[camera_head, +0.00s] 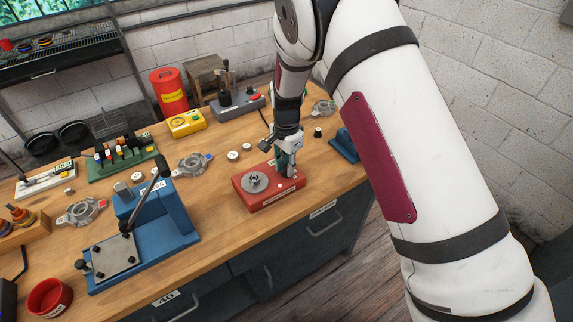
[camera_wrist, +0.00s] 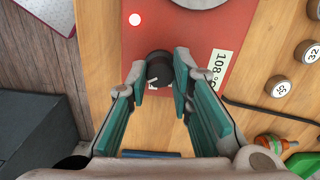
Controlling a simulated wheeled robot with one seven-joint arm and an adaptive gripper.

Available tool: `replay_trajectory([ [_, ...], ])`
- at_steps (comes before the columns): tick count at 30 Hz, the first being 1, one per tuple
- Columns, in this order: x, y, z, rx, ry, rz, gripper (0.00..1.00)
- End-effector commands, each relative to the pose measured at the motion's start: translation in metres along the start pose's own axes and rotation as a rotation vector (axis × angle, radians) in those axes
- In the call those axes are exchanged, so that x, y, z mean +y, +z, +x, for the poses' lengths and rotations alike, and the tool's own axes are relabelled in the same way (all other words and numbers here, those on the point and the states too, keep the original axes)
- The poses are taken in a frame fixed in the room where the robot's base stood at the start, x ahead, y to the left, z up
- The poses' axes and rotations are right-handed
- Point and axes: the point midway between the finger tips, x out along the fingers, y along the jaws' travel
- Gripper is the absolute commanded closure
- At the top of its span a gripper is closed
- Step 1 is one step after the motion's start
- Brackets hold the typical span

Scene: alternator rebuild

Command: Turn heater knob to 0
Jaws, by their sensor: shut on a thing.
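The heater is a red box (camera_head: 262,203) near the front edge of the wooden bench, with a round metal plate (camera_head: 253,182) on top. In the wrist view, the red heater top (camera_wrist: 205,38) carries a white label reading 108 °C (camera_wrist: 219,66) and a small round white light (camera_wrist: 135,19). The dark heater knob (camera_wrist: 159,71) has a pale pointer mark and sits between the teal pads of my gripper (camera_wrist: 162,72), which is shut on it. The printing beside the knob is mostly hidden by the fingers. In the head view my gripper (camera_head: 287,165) points down at the heater's far right part, hiding the knob.
A blue lever press (camera_head: 180,215) stands left of the heater. White round pieces (camera_head: 233,155) and a metal housing (camera_head: 192,164) lie behind it. A yellow box (camera_head: 186,124) and a grey unit (camera_head: 237,107) stand further back. A dark cable (camera_wrist: 262,108) runs from the heater's right side.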

Motion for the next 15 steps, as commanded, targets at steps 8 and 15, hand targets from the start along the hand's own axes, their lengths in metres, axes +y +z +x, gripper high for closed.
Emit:
replay_trajectory([
  [8,-0.0008,-0.0011,0.0005,-0.001,-0.001,-0.173,1.0],
  [15,-0.0008,-0.001,0.0007,-0.001,-0.001,-0.397,1.0],
])
